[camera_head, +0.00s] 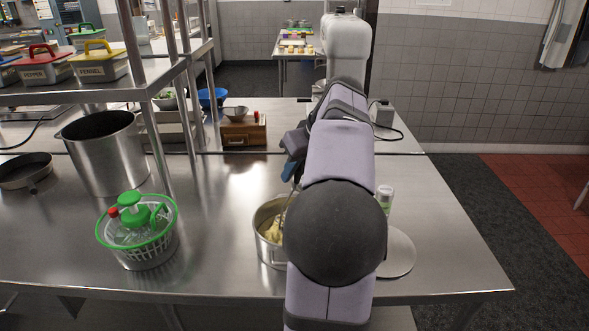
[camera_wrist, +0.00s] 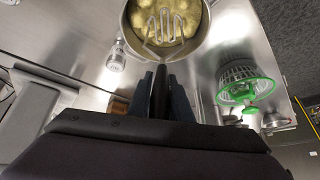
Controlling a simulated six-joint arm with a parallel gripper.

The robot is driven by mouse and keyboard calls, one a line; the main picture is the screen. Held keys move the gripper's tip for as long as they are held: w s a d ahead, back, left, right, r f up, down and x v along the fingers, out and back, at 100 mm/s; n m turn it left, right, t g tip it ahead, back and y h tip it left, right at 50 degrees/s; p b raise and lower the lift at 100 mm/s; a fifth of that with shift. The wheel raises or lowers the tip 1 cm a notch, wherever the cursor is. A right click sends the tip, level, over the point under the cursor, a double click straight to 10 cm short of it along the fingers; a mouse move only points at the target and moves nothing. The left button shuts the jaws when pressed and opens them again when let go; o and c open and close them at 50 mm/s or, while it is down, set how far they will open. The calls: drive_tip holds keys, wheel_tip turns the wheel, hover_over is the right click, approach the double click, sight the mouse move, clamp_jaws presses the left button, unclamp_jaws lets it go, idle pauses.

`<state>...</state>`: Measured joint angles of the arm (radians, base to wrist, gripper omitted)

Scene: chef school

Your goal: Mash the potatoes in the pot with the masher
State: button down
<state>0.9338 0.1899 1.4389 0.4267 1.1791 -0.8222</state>
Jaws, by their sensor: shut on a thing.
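The metal pot (camera_head: 265,250) stands on the steel table, mostly hidden behind my arm in the head view. In the wrist view the pot (camera_wrist: 203,48) is at the top, with pale yellow potatoes (camera_wrist: 193,12) inside. My gripper (camera_wrist: 160,82) is shut on the dark handle of the masher (camera_wrist: 158,95). The masher's bent wire head (camera_wrist: 165,28) shows over the potatoes, inside the pot's outline. I cannot tell how deep it presses into them. In the head view my gripper (camera_head: 291,155) is above the pot and partly hidden by my arm.
A salad spinner with a green rim (camera_head: 140,235) stands left of the pot. A tall stockpot (camera_head: 105,155) and a dark pan (camera_head: 25,172) are further left. A round lid (camera_head: 400,255) and a small shaker (camera_head: 384,198) are at the right. The table between spinner and pot is clear.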

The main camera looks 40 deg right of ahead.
drive_tip(key=shift+f+b, duration=0.8)
drive_tip(key=shift+f, duration=0.4)
drive_tip(key=shift+s+a+f+b, duration=0.1)
drive_tip(key=shift+s+a+b, duration=0.2)
drive_tip(key=shift+b, duration=0.1)
drive_tip(key=shift+s+a, duration=0.25)
drive_tip(key=shift+s, duration=0.05)
drive_tip(key=shift+f+b, duration=1.95)
drive_tip(key=shift+f, duration=0.15)
